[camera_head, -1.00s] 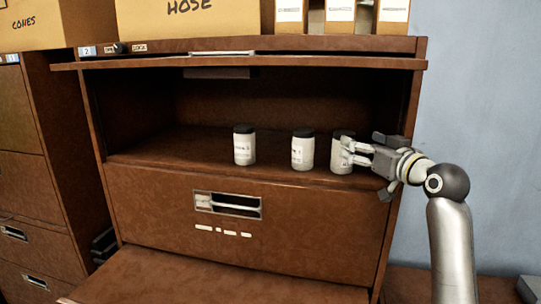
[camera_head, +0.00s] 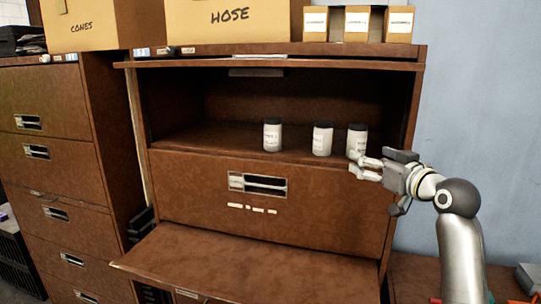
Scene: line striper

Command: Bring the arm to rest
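My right gripper (camera_head: 372,167) is at the right side of the cabinet, in front of the shelf's right end. Its fingers point left and look apart, with nothing seen between them. Three white jars with black lids stand upright on the open shelf (camera_head: 215,138): a left jar (camera_head: 272,136), a middle jar (camera_head: 322,140) and a right jar (camera_head: 357,137). The right jar is just behind and above the fingertips; its lower part is close to them, and I cannot tell whether they touch. My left gripper is not in view.
The brown cabinet (camera_head: 200,190) has a lower flap (camera_head: 240,260) folded out in front. Another drawer cabinet (camera_head: 50,110) is at left. A blue wall (camera_head: 480,90) is at right.

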